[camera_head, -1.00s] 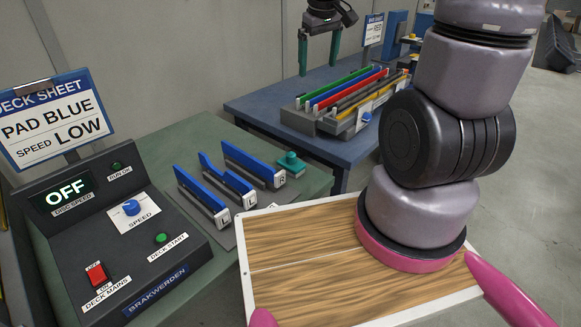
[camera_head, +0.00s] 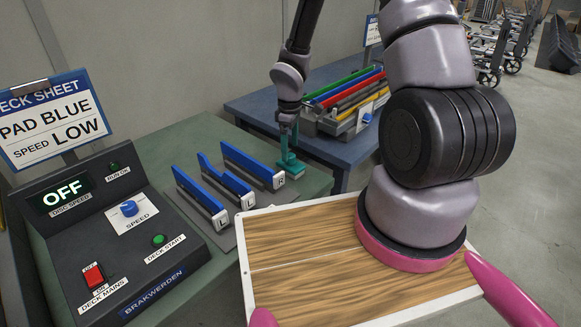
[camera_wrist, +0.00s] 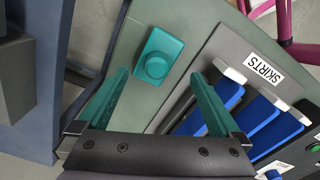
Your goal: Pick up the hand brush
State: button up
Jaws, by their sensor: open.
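The likely hand brush is a teal square block with a round knob on top (camera_head: 291,167); no bristles show. It stands on the green table (camera_head: 202,130) near its right edge, right of the blue skirts. In the wrist view the block (camera_wrist: 172,45) lies just beyond the fingertips, with its knob roughly between them. My gripper (camera_head: 288,145) points down close above the block, and its teal fingers partly overlap it in the head view. In the wrist view my gripper (camera_wrist: 160,73) is open, with nothing between its fingers. I cannot tell whether the fingers touch the block.
Blue skirts marked L and R (camera_head: 250,164) stand in a grey rack close left of the block. A control box reading OFF (camera_head: 110,235) stands at left. A blue table (camera_head: 340,150) behind holds a rack of coloured bars (camera_head: 325,118). My wooden-topped deck is in front.

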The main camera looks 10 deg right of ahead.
aim_at(290, 163)
jog(key=f, duration=0.7)
jog(key=shift+w+d+f, duration=0.15)
jog(key=shift+w+f, duration=0.05)
jog(key=c, duration=1.4)
